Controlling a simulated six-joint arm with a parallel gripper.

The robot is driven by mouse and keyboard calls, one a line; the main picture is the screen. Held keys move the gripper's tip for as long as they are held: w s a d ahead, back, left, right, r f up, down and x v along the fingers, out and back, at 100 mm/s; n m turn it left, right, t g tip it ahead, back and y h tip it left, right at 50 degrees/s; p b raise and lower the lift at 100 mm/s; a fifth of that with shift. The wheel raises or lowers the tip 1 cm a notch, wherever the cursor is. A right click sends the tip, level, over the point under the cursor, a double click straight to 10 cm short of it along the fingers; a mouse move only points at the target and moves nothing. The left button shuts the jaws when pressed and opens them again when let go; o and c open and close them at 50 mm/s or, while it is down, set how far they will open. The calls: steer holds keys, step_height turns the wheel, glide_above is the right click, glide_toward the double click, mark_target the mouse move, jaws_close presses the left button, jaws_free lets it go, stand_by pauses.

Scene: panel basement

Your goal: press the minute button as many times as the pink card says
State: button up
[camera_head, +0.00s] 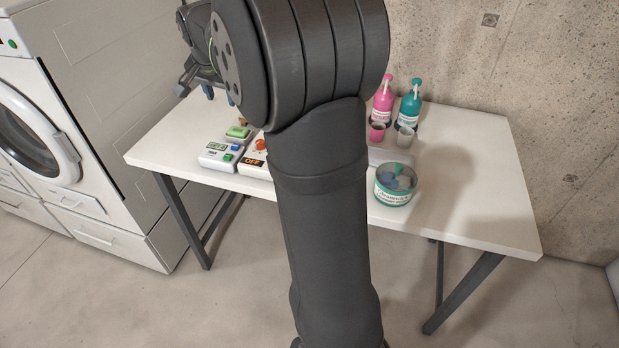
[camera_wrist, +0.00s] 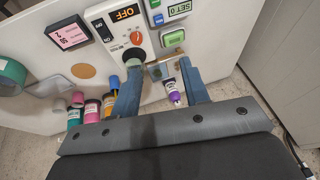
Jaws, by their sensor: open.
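The white timer box (camera_head: 218,156) sits at the table's left front. It also shows at the top of the wrist view (camera_wrist: 190,3), with a display reading "SET 0", a blue button (camera_wrist: 158,19) and a green button (camera_wrist: 153,4). Their labels are too small to read, so I cannot tell which is the minute button. The pink card (camera_wrist: 68,33) lies at the upper left of the wrist view, upside down; it seems to show a 2. My arm hides it in the head view. My gripper (camera_wrist: 160,85) is open and empty, above the table and apart from the timer box.
Beside the timer are a white OFF box with a red knob (camera_wrist: 136,37) and a green pad (camera_wrist: 172,38). A brass-coloured piece (camera_wrist: 165,68) and purple tube (camera_wrist: 173,92) show between my fingers. Bottles (camera_head: 410,103), cups and a teal tub (camera_head: 394,190) stand to the right.

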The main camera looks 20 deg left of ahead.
jaws_close()
stand_by(1.3)
